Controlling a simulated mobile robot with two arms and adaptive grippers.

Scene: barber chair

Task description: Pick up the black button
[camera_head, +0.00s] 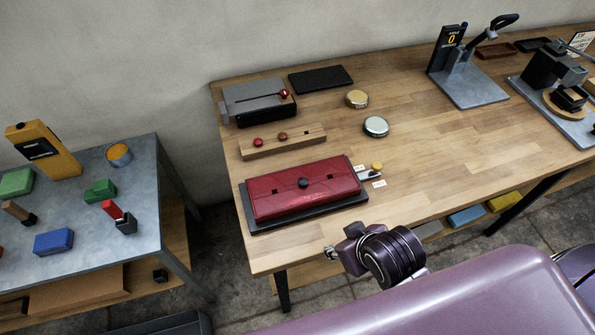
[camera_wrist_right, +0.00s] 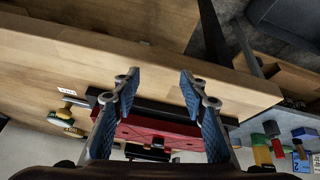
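The black button (camera_head: 303,183) is a small dark round knob in the middle of the red padded case (camera_head: 275,187). The case lies on a black base on the wooden table. In the right wrist view the red case (camera_wrist_right: 160,132) shows low between my fingers, partly hidden; I cannot make out the button there for sure. My right gripper (camera_wrist_right: 158,80) is open, with nothing between its fingertips, apart from the case. In the head view a dark purple jointed part shows in front of the table's front edge. My left gripper is in neither view.
A wooden strip with two knobs (camera_head: 283,141) and a grey-black device (camera_head: 258,100) stand behind the case. A yellow knob (camera_head: 377,166) with small labels is just right of it. Two round tins (camera_head: 376,127) are farther back. The wooden table's middle (camera_head: 450,140) is clear.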

